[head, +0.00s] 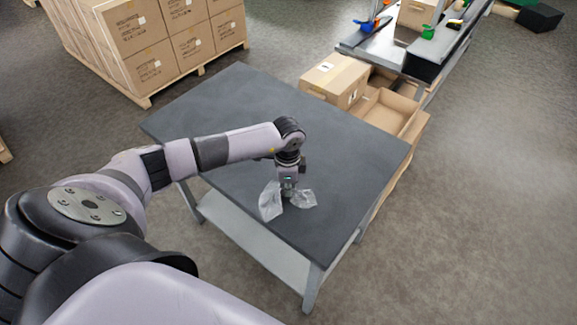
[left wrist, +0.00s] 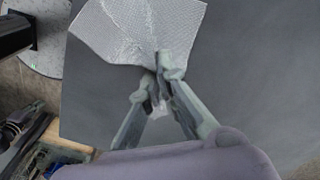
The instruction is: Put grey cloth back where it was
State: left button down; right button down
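The grey cloth (head: 270,201) is a thin, pale, crumpled piece with a fine mesh look, over the front part of the dark table top (head: 250,105). My left gripper (head: 288,191) points down at the cloth's middle, and cloth sticks out on both sides. In the left wrist view the fingertips (left wrist: 166,72) come together on a gathered part of the cloth (left wrist: 135,28), which fans out beyond them. A small bit also shows between the fingers. I cannot tell whether the cloth touches the table. My right gripper is in neither view.
The rest of the table top is bare. Cardboard boxes (head: 335,80) and an open carton (head: 385,108) stand along its far right side. A pallet of stacked boxes (head: 150,45) is at the back left. A workbench (head: 385,45) with coloured tools is at the back right.

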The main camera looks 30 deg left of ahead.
pick_arm(q)
jog(key=c, duration=1.4)
grip_release()
